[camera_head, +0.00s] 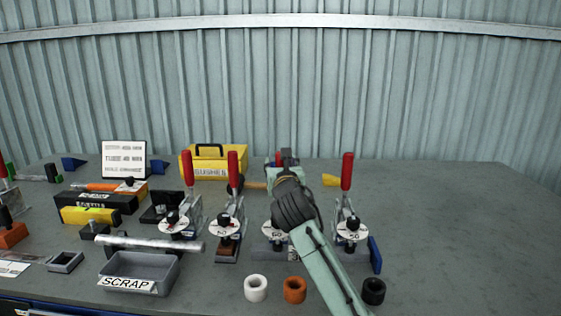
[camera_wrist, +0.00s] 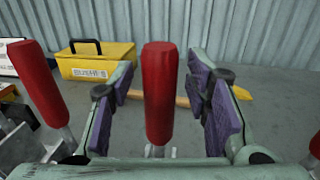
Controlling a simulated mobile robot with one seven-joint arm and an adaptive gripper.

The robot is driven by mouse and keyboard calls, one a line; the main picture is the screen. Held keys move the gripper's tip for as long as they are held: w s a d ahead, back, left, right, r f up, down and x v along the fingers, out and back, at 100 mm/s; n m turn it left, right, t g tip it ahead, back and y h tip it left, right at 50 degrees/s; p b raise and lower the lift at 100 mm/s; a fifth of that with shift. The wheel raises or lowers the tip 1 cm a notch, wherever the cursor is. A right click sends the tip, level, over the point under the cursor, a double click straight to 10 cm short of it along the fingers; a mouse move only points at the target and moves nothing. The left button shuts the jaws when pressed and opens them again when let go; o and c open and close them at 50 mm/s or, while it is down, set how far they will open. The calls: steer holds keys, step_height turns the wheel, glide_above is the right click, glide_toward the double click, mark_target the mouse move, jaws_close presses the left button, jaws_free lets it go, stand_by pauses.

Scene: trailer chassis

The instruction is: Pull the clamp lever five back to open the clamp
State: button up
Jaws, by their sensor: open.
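A red clamp lever (camera_wrist: 160,95) stands upright between the two purple-padded fingers of my gripper (camera_wrist: 163,84) in the wrist view. The fingers are open, with a gap on both sides of the lever. In the head view my gripper (camera_head: 281,163) is over the third clamp in the row, whose numbered plate (camera_head: 275,234) shows beside my arm. Red levers on the neighbouring clamps (camera_head: 233,168) and (camera_head: 347,171) stand upright. I cannot tell from the labels which lever is five.
Another red-levered clamp (camera_head: 188,168) stands further left. A yellow box (camera_head: 222,166) is behind the row. A grey scrap tray (camera_head: 160,270) is at the front left, and several rings, including an orange one (camera_head: 294,290), lie in front. The table's right side is clear.

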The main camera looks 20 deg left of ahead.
steer(key=shift+w, duration=0.1)
steer(key=shift+c, duration=0.5)
jaws_close()
stand_by(0.4)
